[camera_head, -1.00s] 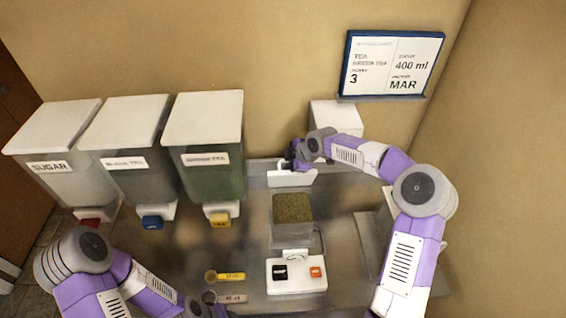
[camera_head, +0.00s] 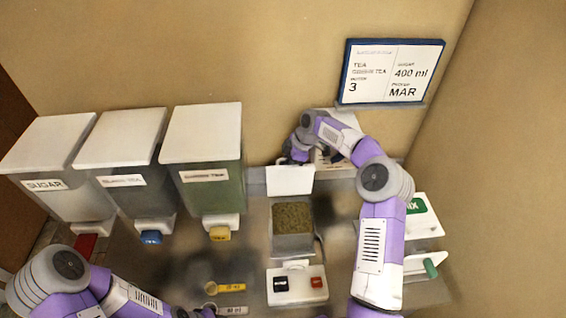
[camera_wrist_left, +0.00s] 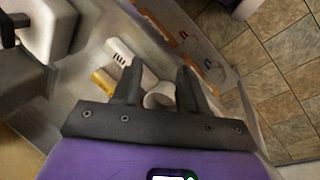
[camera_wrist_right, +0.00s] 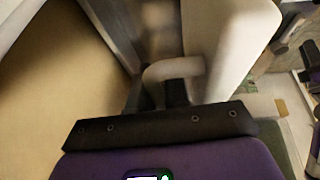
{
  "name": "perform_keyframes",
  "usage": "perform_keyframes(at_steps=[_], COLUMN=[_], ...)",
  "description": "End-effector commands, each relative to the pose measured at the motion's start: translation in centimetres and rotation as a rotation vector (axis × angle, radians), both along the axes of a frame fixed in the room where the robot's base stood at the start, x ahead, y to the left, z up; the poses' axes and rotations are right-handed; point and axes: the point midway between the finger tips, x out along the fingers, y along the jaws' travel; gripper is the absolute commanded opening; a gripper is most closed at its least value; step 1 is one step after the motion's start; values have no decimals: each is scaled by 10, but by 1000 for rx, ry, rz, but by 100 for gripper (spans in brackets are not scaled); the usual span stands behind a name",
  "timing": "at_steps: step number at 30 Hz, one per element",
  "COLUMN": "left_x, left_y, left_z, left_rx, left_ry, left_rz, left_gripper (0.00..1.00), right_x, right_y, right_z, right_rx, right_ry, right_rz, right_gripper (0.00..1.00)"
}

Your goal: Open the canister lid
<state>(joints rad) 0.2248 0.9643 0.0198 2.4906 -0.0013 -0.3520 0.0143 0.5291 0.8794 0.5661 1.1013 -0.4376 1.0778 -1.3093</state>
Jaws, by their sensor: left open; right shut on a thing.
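The canister (camera_head: 292,245) stands in the middle of the counter, with green-brown contents (camera_head: 292,217) showing through its open top. Its white lid (camera_head: 290,181) is tilted up at the back edge, clear of the opening. My right gripper (camera_head: 294,156) is behind the lid. In the right wrist view, its dark jaws (camera_wrist_right: 177,92) are shut on the lid's white curved handle (camera_wrist_right: 172,69), and the lid (camera_wrist_right: 232,45) fills the upper right. My left gripper (camera_wrist_left: 157,82) is open and apart from the canister; in the head view it is mostly cut off at the bottom edge.
A white base with black and red buttons (camera_head: 298,286) sits in front of the canister. Sugar (camera_head: 48,185) and two tea dispensers (camera_head: 203,160) stand left. Scoops with yellow (camera_head: 230,288) and white handles lie front left. A sign (camera_head: 390,72) hangs behind.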

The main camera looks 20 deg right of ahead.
Motion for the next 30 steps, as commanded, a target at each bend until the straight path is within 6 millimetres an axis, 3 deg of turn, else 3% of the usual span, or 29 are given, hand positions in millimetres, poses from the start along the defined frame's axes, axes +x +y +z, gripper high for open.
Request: perform_keyframes(at_steps=[15,16,25,30], left_x=[0,0,0,0], left_y=[0,0,0,0], left_z=[1,1,0,-4], left_rx=[0,0,0,0], left_ry=[0,0,0,0], left_rz=[0,0,0,0], left_gripper=[43,43,43,43], right_x=[-1,-1,-1,-4], right_y=[0,-1,-2,-9], right_z=[-1,-1,1,18], right_rx=[10,10,7,4], right_ry=[19,19,17,14], right_rz=[-1,-1,-3,-4], right_gripper=[0,22,23,23])
